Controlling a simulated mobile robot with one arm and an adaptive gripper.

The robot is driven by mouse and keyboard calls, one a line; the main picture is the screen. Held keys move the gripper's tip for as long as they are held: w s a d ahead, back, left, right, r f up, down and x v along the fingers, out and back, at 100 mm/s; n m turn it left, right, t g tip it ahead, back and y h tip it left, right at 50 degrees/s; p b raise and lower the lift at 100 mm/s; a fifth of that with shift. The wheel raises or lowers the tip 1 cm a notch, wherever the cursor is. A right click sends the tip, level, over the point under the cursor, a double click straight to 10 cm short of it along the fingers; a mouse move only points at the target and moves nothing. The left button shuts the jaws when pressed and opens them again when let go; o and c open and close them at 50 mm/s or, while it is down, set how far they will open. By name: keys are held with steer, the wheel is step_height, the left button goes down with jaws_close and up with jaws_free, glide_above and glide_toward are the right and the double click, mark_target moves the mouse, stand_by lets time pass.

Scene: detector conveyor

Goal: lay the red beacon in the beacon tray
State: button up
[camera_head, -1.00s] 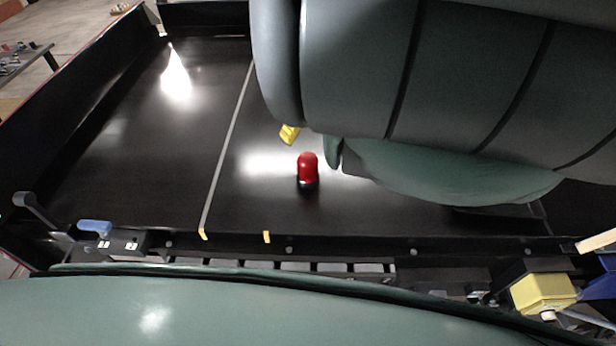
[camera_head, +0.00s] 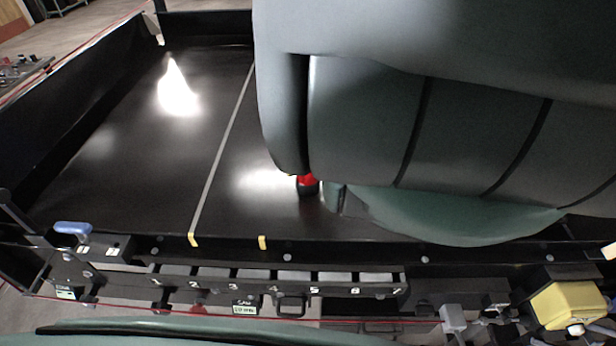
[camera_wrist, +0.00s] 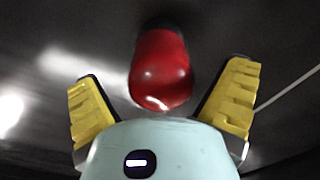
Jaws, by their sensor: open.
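The red beacon (camera_head: 307,186), a red dome on a dark base, is on the black conveyor surface. My arm covers its top in the head view. In the wrist view the beacon (camera_wrist: 161,70) lies between the two yellow-padded fingers of my gripper (camera_wrist: 163,76), with a visible gap on both sides. The gripper is open and not holding it. I cannot make out for sure which thing is the beacon tray.
A row of numbered compartments (camera_head: 290,275) runs along the conveyor's front edge. A blue-handled lever (camera_head: 72,228) stands at front left, and a yellow box (camera_head: 570,303) at front right. The left part of the conveyor (camera_head: 120,150) is clear.

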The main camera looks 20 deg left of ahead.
steer(key=shift+r, duration=0.1)
steer(key=shift+c, duration=0.3)
steer(key=c, duration=1.3)
step_height(320, 180, up, 10)
steer(key=p, duration=0.9)
